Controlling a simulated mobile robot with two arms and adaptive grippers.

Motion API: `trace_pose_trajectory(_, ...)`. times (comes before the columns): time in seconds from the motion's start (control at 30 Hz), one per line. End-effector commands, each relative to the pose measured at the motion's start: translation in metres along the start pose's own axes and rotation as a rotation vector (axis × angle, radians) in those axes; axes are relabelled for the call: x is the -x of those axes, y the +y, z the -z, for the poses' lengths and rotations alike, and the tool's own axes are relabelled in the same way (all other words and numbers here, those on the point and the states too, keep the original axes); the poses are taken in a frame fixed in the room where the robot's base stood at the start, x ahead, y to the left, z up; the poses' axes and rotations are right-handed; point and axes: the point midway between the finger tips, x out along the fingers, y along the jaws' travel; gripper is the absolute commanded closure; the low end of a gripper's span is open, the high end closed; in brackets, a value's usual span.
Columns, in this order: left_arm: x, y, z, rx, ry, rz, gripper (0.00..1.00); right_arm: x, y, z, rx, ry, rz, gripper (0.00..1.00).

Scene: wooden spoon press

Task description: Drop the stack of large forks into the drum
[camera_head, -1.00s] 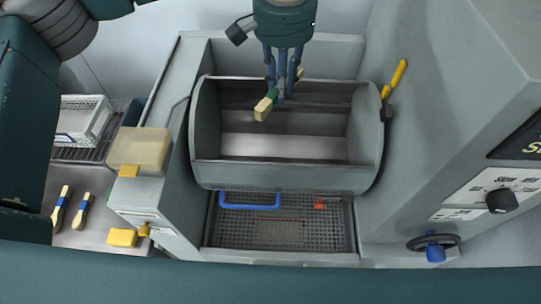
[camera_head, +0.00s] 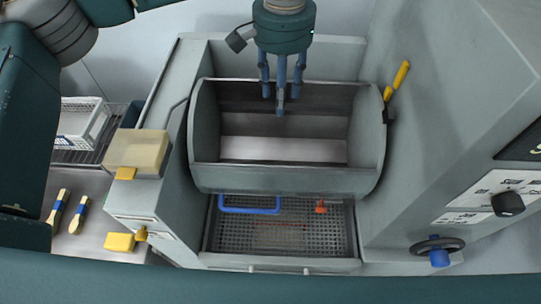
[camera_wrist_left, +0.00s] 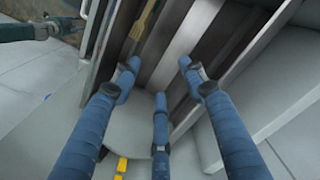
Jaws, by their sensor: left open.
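The grey drum (camera_head: 283,180) is open at the top, with a bare metal inside visible in the head view. My left gripper (camera_head: 280,98) hangs over the drum's back half with its fingers spread and empty. In the left wrist view, a light-brown wooden strip, which looks like the stack of large forks (camera_wrist_left: 145,22), lies inside the drum beyond the open fingers (camera_wrist_left: 158,85). I cannot make out the stack in the head view.
Two blue-banded wooden utensils (camera_head: 68,212) and a yellow block (camera_head: 119,242) lie on the left counter. A white basket (camera_head: 80,122) stands behind them. A grid tray with a blue handle (camera_head: 250,210) sits in front of the drum. A yellow-handled lever (camera_head: 400,75) rises at its right.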

Motion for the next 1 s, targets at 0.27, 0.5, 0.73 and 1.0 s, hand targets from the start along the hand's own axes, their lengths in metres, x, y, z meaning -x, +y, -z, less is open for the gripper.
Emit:
trace_pose_trajectory(0.27,0.055,0.000,0.001,0.000,0.004,0.000,0.57,0.000,-0.002,0.001,-0.001,0.001,0.002,0.60)
trace_pose_trajectory(0.5,0.098,0.000,0.001,0.000,0.002,0.000,0.57,0.000,-0.002,0.002,-0.002,0.002,0.003,0.60)
trace_pose_trajectory(0.73,0.113,-0.001,0.000,-0.001,0.000,-0.001,0.57,0.000,-0.003,0.002,-0.002,0.002,0.003,0.60)
trace_pose_trajectory(1.0,0.114,-0.001,0.000,-0.001,0.000,-0.001,0.57,0.000,-0.003,0.002,-0.002,0.002,0.003,0.60)
